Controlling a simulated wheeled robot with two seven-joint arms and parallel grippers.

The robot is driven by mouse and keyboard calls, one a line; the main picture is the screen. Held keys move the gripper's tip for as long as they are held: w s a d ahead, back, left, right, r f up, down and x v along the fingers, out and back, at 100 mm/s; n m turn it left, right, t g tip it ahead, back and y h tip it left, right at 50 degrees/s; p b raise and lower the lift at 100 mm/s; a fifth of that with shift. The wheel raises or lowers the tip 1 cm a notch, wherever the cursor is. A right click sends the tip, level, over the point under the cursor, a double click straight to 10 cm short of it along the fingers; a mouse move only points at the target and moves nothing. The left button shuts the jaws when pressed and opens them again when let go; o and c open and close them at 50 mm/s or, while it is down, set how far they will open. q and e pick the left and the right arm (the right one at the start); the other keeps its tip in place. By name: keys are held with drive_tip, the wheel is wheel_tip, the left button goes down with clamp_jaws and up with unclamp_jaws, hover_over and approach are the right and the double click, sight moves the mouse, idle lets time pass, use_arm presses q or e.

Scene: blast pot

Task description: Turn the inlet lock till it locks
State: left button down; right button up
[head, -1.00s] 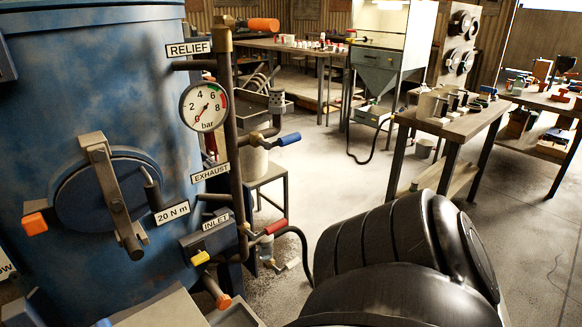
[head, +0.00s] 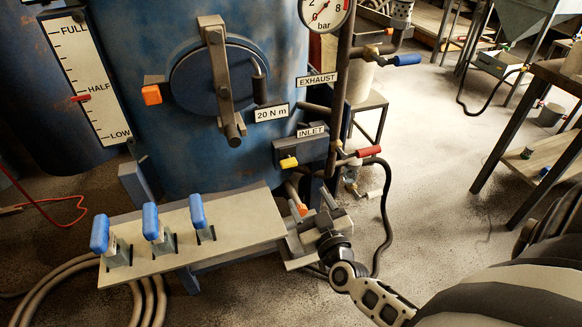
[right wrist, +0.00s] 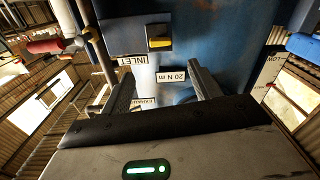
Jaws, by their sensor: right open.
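The inlet lock is a dark box (head: 305,152) with a yellow knob (head: 288,162), on the blue pot below the INLET label (head: 311,131). My right gripper (head: 313,203) is open and empty, below and slightly right of the knob, and apart from it. In the right wrist view, the yellow knob (right wrist: 160,42) and dark box (right wrist: 135,25) show at the top, beyond the two spread fingers (right wrist: 162,88). A red-handled valve (head: 368,152) sits right of the box. My left gripper is not in view.
A grey shelf (head: 240,222) with several blue-handled levers (head: 150,222) juts out left of my right gripper. An orange-tipped handle (head: 300,209) shows close behind the gripper. A black hose (head: 385,215) hangs at right. A bench (head: 550,80) stands farther right; floor between is clear.

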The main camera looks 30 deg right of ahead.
sight(290, 166)
drive_tip(key=b+x, duration=0.2)
drive_tip(key=x, duration=1.1)
drive_tip(key=shift+w, duration=0.15)
drive_tip(key=shift+a, duration=0.1)
drive_tip(key=c, duration=1)
